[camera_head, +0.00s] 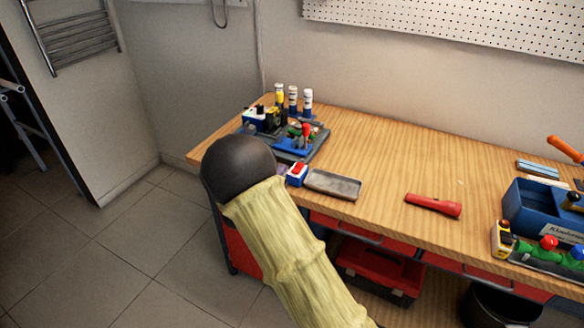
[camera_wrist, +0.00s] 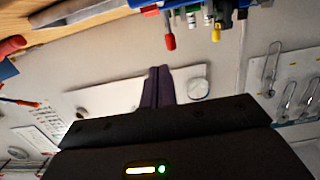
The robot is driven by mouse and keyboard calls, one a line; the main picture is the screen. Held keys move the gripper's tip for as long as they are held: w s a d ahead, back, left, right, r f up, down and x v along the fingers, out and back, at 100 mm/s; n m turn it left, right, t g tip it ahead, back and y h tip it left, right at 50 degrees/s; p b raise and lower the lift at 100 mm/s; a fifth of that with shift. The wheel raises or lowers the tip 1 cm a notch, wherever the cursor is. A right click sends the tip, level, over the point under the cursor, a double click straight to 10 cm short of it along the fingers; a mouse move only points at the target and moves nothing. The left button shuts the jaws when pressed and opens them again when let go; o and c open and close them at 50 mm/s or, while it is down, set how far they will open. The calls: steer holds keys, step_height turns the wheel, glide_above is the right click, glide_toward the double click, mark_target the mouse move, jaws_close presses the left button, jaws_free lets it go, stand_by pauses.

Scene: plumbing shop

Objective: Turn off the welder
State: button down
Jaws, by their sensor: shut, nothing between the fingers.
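I cannot tell for sure which thing is the welder. A small blue-and-white box with a red top (camera_head: 297,173), like a switch, sits at the bench's front left edge. Behind it is a blue device with red and green parts (camera_head: 292,146) on a dark tray. In the wrist view my gripper (camera_wrist: 158,72) is shut and empty, its two dark fingers together. Blue equipment with red and yellow hanging parts (camera_wrist: 215,14) shows upside down beyond the fingertips, apart from them.
The wooden bench (camera_head: 380,150) is clear in its middle. A grey shallow tray (camera_head: 333,185) and a red flashlight (camera_head: 434,205) lie near its front edge. Several bottles (camera_head: 293,99) stand at the back left. A blue toolbox (camera_head: 530,211) stands at the right.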

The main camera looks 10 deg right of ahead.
steer(key=p, duration=0.2)
glide_above(295, 170)
steer(key=shift+s+f, duration=0.2)
steer(key=shift+f, duration=0.35)
step_height(295, 170, down, 3)
steer(key=shift+r, duration=0.15)
steer(key=shift+w+f, duration=0.1)
steer(key=shift+f, duration=0.6)
